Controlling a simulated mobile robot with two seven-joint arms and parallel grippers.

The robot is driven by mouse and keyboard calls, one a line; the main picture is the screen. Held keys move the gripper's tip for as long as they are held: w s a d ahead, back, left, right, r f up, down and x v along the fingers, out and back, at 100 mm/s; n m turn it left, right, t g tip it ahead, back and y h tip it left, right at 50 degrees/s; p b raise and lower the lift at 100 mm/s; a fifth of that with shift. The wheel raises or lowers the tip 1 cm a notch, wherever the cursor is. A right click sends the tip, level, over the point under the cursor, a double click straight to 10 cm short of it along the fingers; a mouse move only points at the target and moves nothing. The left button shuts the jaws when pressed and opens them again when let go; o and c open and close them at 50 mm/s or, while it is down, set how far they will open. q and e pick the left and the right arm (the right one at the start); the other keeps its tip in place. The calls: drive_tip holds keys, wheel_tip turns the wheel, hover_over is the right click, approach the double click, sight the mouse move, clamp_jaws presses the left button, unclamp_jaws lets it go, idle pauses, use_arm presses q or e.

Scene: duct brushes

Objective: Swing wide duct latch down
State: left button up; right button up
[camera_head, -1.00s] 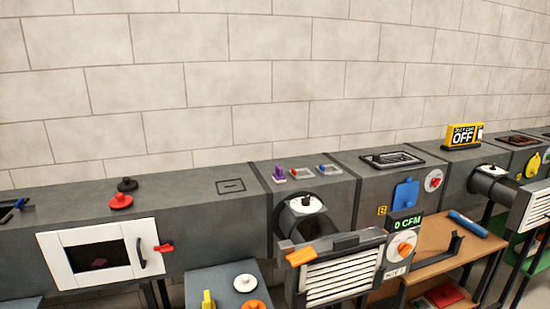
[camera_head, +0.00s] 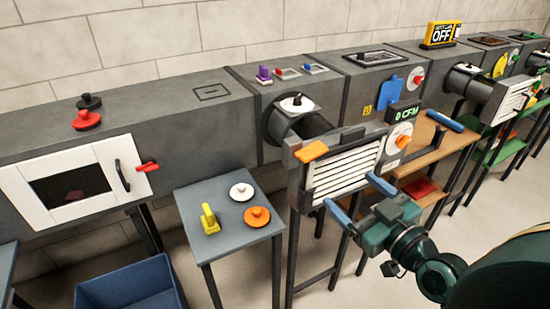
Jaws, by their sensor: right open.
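A red latch (camera_head: 147,167) sticks out level at the right edge of the white door (camera_head: 130,205) in the front of the wide grey duct (camera_head: 185,150). The door is shut, with a dark window and a black handle (camera_head: 122,174). An orange lever (camera_head: 312,151) lies nearly level on the top left corner of a louvred vent (camera_head: 343,168). My right gripper (camera_head: 360,198) is open and empty, its two blue-tipped fingers apart in front of the vent's lower right part. It is well to the right of the red latch. My left gripper is out of view.
A small grey table (camera_head: 230,240) holds a yellow clip (camera_head: 209,219), a white knob (camera_head: 241,192) and an orange knob (camera_head: 256,216). A blue bin (camera_head: 130,290) stands on the floor. Red and black knobs sit on the duct top. A wooden shelf (camera_head: 425,135) is at right.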

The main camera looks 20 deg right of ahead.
sight(317, 155)
drive_tip(key=w+p, duration=0.1)
drive_tip(key=w, duration=0.3)
drive_tip(key=w+p, duration=0.1)
drive_tip(key=w, duration=0.3)
drive_tip(key=w+a+r, duration=0.1)
drive_tip(key=w, duration=0.3)
drive_tip(key=shift+p, duration=0.4)
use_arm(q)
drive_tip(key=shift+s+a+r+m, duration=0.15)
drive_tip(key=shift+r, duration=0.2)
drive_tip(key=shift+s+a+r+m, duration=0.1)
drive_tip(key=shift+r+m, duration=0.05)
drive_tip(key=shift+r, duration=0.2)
use_arm(e)
drive_tip(key=shift+w, duration=0.65)
drive_tip(key=shift+f, duration=0.1)
drive_tip(key=shift+c, duration=0.3)
